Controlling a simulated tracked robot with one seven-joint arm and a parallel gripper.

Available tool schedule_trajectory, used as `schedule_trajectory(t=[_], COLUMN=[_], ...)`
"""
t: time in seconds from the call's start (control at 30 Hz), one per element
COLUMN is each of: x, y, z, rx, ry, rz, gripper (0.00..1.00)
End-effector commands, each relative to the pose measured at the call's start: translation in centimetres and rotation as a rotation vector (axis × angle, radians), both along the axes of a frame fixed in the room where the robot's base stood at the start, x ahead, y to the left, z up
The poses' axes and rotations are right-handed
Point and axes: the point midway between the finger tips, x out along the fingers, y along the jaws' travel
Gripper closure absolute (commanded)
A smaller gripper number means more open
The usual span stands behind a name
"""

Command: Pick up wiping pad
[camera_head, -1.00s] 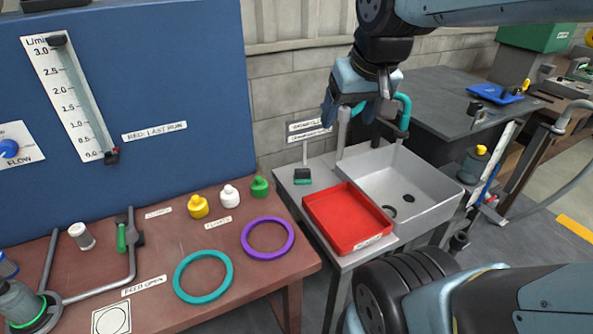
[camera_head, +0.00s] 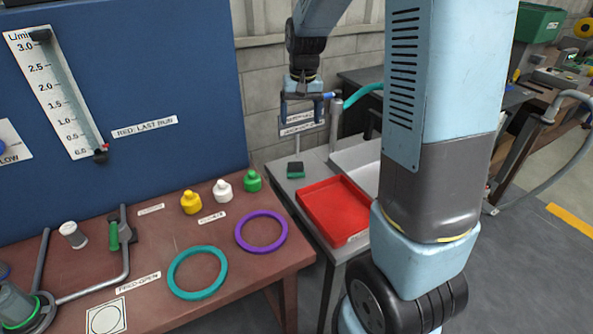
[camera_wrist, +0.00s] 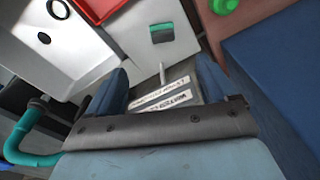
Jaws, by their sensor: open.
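My gripper (camera_head: 304,108) hangs above the pad in the head view, open and empty. I see no contact.
The red tray (camera_head: 335,209) sits right beside the pad, with the white sink (camera_head: 357,159) behind my arm. A teal hose (camera_head: 362,94) hangs near the gripper. The brown bench at left holds rings and bottles.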

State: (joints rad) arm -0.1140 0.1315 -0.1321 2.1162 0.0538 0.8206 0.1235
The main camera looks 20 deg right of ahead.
Motion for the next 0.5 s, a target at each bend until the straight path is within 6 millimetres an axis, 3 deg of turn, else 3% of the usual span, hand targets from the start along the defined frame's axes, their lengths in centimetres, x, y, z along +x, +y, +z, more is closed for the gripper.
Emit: schedule_trajectory(t=[0.2, 0.5], x=[2.9, 3.9], y=[0.0, 0.0], z=[-4.3, -7.1], rx=[-0.015, -0.020], ry=[0.058, 0.079], rz=[-0.022, -0.031], gripper=[0.15, 0.15])
